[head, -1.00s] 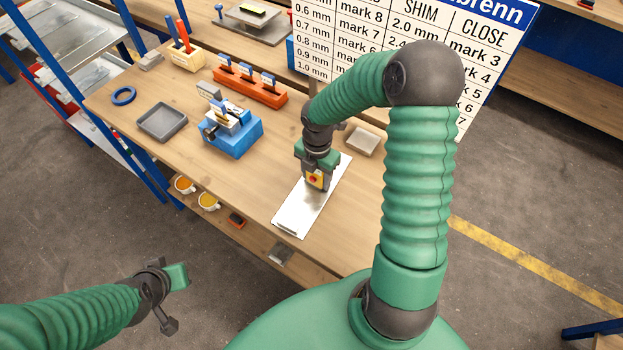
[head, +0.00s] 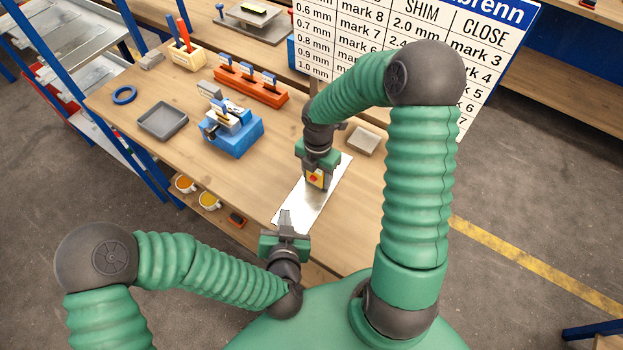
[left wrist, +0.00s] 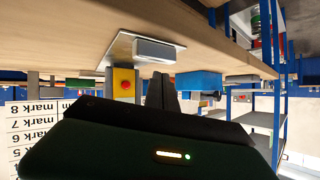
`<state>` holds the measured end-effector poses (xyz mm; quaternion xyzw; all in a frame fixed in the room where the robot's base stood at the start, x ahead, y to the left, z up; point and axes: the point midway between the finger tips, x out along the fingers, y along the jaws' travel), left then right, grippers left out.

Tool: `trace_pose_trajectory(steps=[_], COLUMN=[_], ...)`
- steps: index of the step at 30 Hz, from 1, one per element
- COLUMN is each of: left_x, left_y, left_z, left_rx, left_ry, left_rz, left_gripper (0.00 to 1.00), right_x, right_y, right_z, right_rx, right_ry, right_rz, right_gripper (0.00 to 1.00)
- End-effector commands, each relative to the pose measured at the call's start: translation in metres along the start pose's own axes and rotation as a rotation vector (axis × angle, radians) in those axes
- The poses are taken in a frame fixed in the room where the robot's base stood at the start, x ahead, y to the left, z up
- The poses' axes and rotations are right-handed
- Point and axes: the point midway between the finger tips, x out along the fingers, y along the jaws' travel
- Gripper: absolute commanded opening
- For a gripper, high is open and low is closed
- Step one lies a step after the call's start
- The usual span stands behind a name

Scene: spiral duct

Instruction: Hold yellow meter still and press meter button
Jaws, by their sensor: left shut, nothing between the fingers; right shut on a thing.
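The yellow meter (head: 315,180) with a red button stands on the bright metal plate (head: 325,205) on the bench. My right gripper (head: 318,168) comes down from above and is shut on the meter. In the left wrist view, which is upside down, the meter (left wrist: 124,74) shows its yellow face and red button (left wrist: 125,85). My left gripper (head: 286,214) is shut and empty over the near end of the plate, apart from the meter. Its fingers (left wrist: 163,88) also show in the left wrist view, beside the meter in the picture.
A blue fixture (head: 232,135), a grey tray (head: 162,120), an orange rack (head: 250,86) and a blue ring (head: 124,95) lie left on the bench. A grey block (head: 361,141) lies right of my right gripper. A chart board (head: 400,50) stands behind.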

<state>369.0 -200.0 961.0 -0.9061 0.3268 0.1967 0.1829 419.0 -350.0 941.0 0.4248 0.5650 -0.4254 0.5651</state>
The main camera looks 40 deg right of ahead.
Motion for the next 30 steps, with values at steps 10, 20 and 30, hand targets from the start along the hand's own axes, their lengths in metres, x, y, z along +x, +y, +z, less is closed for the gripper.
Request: trace_pose_trajectory(steps=[10, 20, 30], left_x=[0.017, 0.05, 0.062], left_y=[0.012, 0.036, 0.044], left_z=[-0.011, -0.036, -0.044], left_rx=[-0.002, 0.0, 0.0], left_ry=[0.001, 0.001, -0.001], left_rz=[0.001, 0.001, 0.0], left_gripper=[0.0, 0.0, 0.0], right_x=[0.001, 0.001, 0.001], right_y=[0.0, -0.001, -0.001], right_z=[0.0, 0.0, 0.0], right_rx=[0.0, 0.0, 0.0], right_ry=[0.001, 0.001, 0.001], right_rz=[0.0, -0.001, -0.001], right_gripper=[0.0, 0.0, 0.0])
